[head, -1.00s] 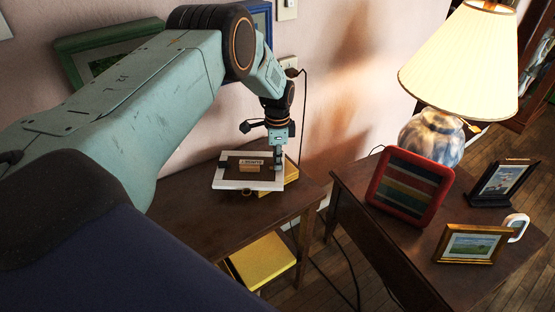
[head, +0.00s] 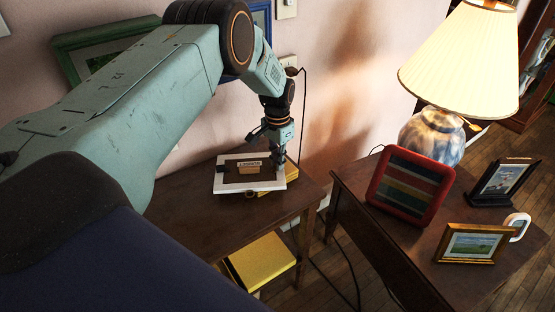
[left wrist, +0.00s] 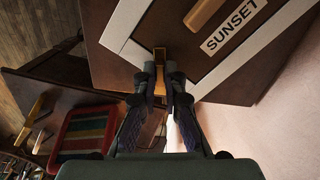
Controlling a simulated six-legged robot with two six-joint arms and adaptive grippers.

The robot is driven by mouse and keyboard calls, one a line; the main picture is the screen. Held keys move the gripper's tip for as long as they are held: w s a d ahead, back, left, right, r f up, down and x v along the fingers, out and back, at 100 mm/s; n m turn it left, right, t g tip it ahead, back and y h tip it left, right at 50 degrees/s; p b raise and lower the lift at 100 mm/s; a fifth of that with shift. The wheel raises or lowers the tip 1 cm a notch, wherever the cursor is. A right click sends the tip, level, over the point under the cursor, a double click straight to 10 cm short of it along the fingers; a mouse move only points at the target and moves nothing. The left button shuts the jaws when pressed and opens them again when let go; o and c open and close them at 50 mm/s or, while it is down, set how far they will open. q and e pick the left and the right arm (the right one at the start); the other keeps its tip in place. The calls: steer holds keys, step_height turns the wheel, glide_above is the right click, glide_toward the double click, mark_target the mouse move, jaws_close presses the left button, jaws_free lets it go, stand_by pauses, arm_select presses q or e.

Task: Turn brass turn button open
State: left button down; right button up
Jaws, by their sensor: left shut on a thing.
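A picture frame with a white border (head: 222,187) and a dark brown back (head: 262,178) lies on the wooden side table. Its back carries a white "SUNSET" label (left wrist: 234,27) and a light wooden block (left wrist: 204,13). The brass turn button (left wrist: 159,55) sits at the frame's border in the left wrist view, between the fingertips of my left gripper (left wrist: 160,72), which is shut on it. In the head view my left gripper (head: 279,158) is at the frame's right side and hides the button. My right gripper is not in view.
The side table (head: 190,215) has bare wood left of the frame, and a yellow item (head: 292,173) beneath the frame's right side. To the right, another table (head: 410,250) holds a lamp (head: 432,135), a red frame (head: 412,187) and smaller frames. A wall stands behind.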

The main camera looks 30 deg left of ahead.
arm_select(q)
steer(key=n, duration=0.4)
steer(key=shift+d+n, duration=0.1)
steer(key=shift+n, duration=0.2)
steer(key=n, duration=0.5)
steer(key=shift+d, duration=0.1)
stand_by(0.4)
steer(key=c, duration=1.4)
jaws_free()
steer(key=shift+c, duration=0.2)
steer(key=shift+w+r, duration=0.1)
step_height(320, 180, up, 12)
steer(key=shift+f, duration=0.2)
